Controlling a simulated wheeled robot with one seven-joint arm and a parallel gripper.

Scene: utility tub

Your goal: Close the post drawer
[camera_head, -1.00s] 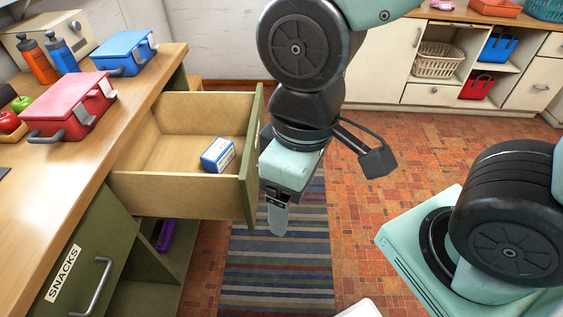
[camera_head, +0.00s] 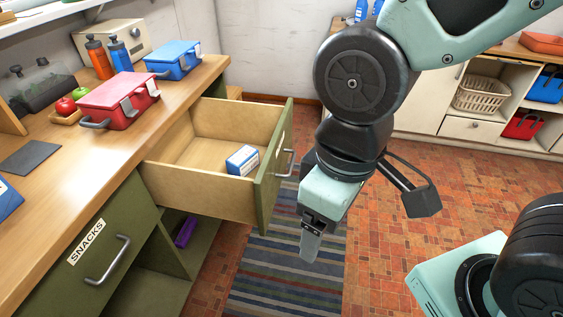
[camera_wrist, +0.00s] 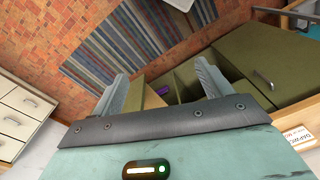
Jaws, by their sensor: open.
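The open drawer (camera_head: 203,186) has pale wooden sides and a green front (camera_head: 268,172). It is pulled well out from under the wooden counter, and a metal handle (camera_head: 286,163) shows on its outer face. A blue and white box (camera_head: 242,160) lies inside it. My gripper (camera_head: 310,246) points down just to the right of the drawer front, apart from it in the head view. It is open and holds nothing. In the wrist view its two fingers (camera_wrist: 160,90) stand apart, with green cabinet parts beyond them.
The counter (camera_head: 70,150) carries a red case (camera_head: 118,103), a blue case (camera_head: 174,60) and bottles. A green SNACKS door (camera_head: 95,262) is below, beside an open shelf with a purple item (camera_head: 186,231). A striped rug (camera_head: 290,270) covers the clear floor.

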